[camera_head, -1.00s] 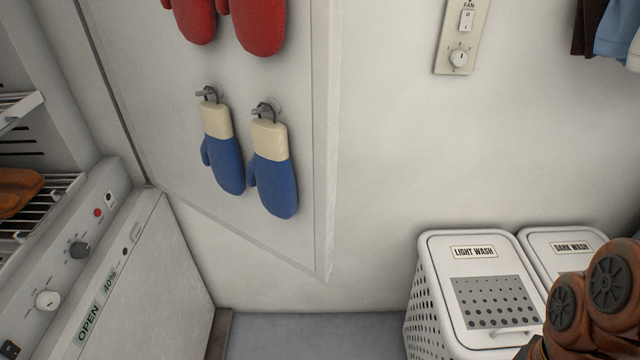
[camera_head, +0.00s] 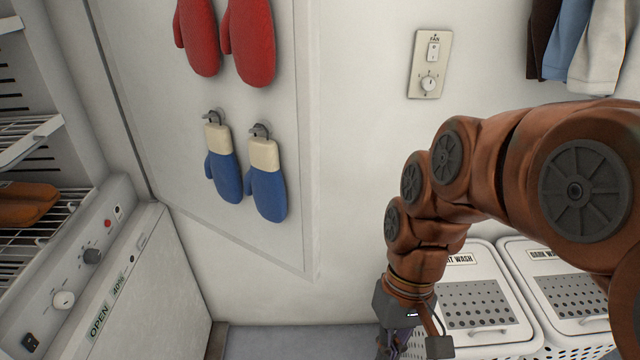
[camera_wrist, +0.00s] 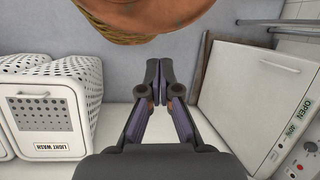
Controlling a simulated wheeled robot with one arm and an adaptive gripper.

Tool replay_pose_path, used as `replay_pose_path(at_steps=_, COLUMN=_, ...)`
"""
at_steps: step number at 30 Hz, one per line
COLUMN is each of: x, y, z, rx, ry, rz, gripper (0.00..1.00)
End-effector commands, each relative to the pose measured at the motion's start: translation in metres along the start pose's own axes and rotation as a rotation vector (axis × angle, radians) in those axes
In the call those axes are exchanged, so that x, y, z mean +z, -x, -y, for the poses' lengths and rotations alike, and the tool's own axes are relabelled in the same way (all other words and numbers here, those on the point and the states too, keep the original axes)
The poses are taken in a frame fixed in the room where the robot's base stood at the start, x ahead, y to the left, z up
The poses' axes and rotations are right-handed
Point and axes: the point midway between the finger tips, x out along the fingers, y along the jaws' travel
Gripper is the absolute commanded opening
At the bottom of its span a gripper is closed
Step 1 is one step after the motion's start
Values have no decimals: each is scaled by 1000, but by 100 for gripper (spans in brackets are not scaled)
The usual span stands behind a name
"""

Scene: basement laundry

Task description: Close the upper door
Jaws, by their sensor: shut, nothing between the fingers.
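The upper door (camera_head: 285,215) is a large white panel standing open from the drying cabinet at the left of the head view. Red mittens (camera_head: 250,40) and blue-and-cream mittens (camera_head: 266,190) hang on its face. Its free edge and lower corner point toward the middle of the picture. My gripper (camera_head: 392,350) hangs low, right of the door and apart from it, partly cut off by the bottom edge. In the wrist view my gripper (camera_wrist: 159,85) shows its two dark fingers closed together, with nothing between them. The upper door cannot be clearly made out in the wrist view.
Light wash (camera_head: 475,300) and dark wash (camera_head: 560,290) hampers stand at the right, partly behind my arm. A control panel (camera_head: 90,270) and a white lower panel (camera_head: 165,290) are at the left. A fan switch (camera_head: 430,65) and hanging clothes are on the back wall.

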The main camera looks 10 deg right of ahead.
Motion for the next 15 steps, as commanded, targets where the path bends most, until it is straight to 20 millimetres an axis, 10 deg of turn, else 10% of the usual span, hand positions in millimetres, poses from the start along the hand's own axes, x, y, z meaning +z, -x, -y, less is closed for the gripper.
replay_pose_path(at_steps=15, x=-73, y=81, z=52, rx=-402, ry=109, rz=151, gripper=0)
